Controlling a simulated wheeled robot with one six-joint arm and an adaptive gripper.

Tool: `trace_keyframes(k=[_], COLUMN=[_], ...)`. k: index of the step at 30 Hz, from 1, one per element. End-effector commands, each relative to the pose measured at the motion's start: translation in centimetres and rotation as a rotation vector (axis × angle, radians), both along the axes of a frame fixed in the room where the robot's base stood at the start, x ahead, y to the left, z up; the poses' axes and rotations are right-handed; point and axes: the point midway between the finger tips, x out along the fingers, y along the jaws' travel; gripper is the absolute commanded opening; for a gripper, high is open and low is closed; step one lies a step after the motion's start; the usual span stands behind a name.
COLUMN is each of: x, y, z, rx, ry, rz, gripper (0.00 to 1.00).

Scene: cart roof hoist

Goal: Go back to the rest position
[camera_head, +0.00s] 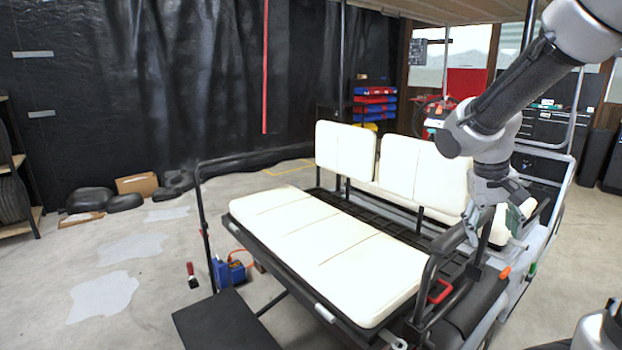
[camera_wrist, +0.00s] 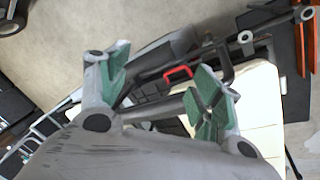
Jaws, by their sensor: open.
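My gripper (camera_head: 492,220) hangs over the right end of the cart's seat area in the head view, fingers pointing down. In the wrist view my gripper (camera_wrist: 160,88) has its two green-padded fingers spread wide apart, with nothing between the pads. My arm comes down from the upper right corner. The cart has a cream seat cushion (camera_head: 325,245), cream backrests (camera_head: 345,150) and a black frame. A red handle (camera_head: 440,291) sits on the cart's right side below my gripper; it also shows in the wrist view (camera_wrist: 178,72) beyond the fingers.
A roof (camera_head: 440,8) spans the top, with a thin post (camera_head: 342,70). A black side rail (camera_head: 428,275) rises near my gripper. A blue jack-like object (camera_head: 230,272) stands on the floor by the cart. A shelf (camera_head: 15,170) stands far left. The left floor has free room.

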Motion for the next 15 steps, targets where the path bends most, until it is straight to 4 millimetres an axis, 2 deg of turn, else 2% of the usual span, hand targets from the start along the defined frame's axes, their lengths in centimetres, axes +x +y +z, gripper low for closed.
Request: trace_keyframes(k=[1,3,6,10,15], x=[-3.0,-6.5,-10.5,-13.7,-15.0], y=[0.3,1.0,2.1,3.2,3.0], z=[1.1,2.1,3.2,4.5,6.4], rx=[0.045,0.108,0.189,0.258,0.262], ry=[0.016,0.025,-0.014,-0.117,-0.234], rz=[0.069,0.161,0.241,0.237,0.219], gripper=[0.66,0.66,0.66,0.66,0.66])
